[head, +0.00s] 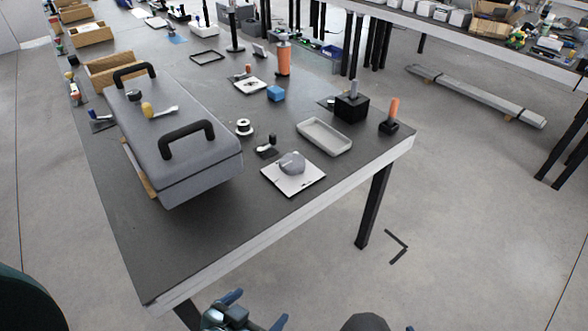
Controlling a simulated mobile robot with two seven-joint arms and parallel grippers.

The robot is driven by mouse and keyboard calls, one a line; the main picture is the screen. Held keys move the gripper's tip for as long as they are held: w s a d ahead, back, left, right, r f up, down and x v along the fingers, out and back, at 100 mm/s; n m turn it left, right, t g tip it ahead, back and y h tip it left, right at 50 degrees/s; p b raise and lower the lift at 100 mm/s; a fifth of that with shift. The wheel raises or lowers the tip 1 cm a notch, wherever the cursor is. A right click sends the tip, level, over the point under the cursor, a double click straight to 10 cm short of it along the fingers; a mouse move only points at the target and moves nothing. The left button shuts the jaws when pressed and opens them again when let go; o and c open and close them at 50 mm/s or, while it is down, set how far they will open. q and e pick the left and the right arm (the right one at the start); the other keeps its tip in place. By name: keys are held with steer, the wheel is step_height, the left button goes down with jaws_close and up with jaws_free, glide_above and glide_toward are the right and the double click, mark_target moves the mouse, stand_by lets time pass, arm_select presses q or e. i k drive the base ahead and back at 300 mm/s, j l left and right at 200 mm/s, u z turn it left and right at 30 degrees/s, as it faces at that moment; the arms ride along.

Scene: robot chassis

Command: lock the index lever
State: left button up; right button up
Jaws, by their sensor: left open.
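I cannot tell for sure which part is the index lever. A small black-knobbed lever (268,146) stands on a dark base near the middle of the table's near end. An orange-handled lever (391,116) stands upright on a black base near the right corner. My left gripper (257,309) is open and empty at the bottom edge, below and in front of the table, well apart from both levers. Only a blue tip, probably of my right gripper (410,328), shows at the bottom edge; its jaws are cut off.
On the dark table (180,240) are a large grey case (200,165) with black handles, a white plate (305,184) with a grey lump, a shallow grey tray (325,137), a black box (351,108) and a blue block (276,93). The table's near left part is clear.

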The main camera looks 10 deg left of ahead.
mark_target(273, 137)
steer(key=i+j+z, duration=0.1)
steer(key=j+z, duration=0.25)
steer(key=i+j+z, duration=0.1)
steer(key=z, duration=0.3)
steer(key=j+z, duration=0.35)
